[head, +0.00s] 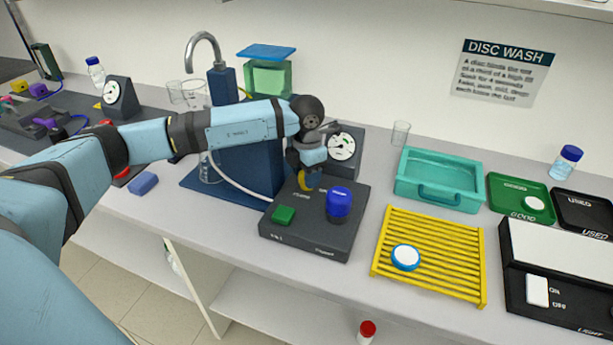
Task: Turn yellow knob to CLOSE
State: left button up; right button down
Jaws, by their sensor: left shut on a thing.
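The yellow knob (304,183) sits toward the back left of a dark grey box (310,240) on the counter. My left gripper (304,178) reaches down from above and is shut on the yellow knob, which is partly hidden by the fingers. The labels around the knob are too small to read, so I cannot tell its setting. My right gripper is not in view.
A round gauge (342,147) stands behind the box. A yellow rack (430,270) with a blue-rimmed disc (405,257) is to the right. A teal tray (440,200) lies behind the rack. A blue block (143,183) lies left on the counter.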

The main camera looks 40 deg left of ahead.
pick_arm(q)
jog(key=shift+r+m, duration=0.1)
jog(key=shift+m, duration=0.2)
jog(key=o, duration=0.9)
notch_tip(320, 180, up, 14)
jog(key=shift+f+b, duration=0.1)
jog(key=shift+b, duration=0.2)
jog(key=shift+f, duration=0.1)
dwell(0.4)
